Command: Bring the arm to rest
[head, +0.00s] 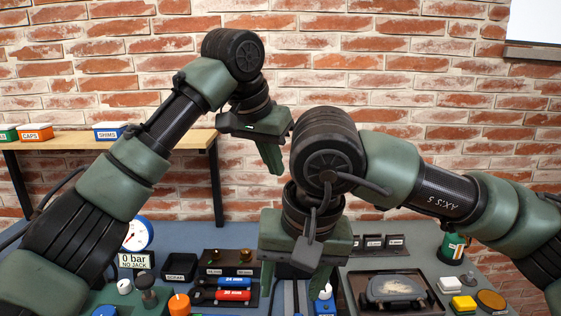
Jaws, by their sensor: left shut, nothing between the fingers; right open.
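My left arm comes in from the left and bends at the top. My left gripper (272,163) hangs from it, shut and empty, in front of the brick wall and above the far part of the bench. My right arm comes in from the right. My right gripper (294,280) is lower and nearer. It points down over the middle of the bench, with its fingers apart and nothing seen between them. Its wrist hides part of the bench behind it. Both grippers are apart from each other.
Below stands a blue-grey bench (190,238). On it are a round gauge (139,233), a rack with a blue and a red cylinder (233,295), a black tray with a grey part (390,289) and a green can (453,247). A wooden shelf (75,142) stands behind at left.

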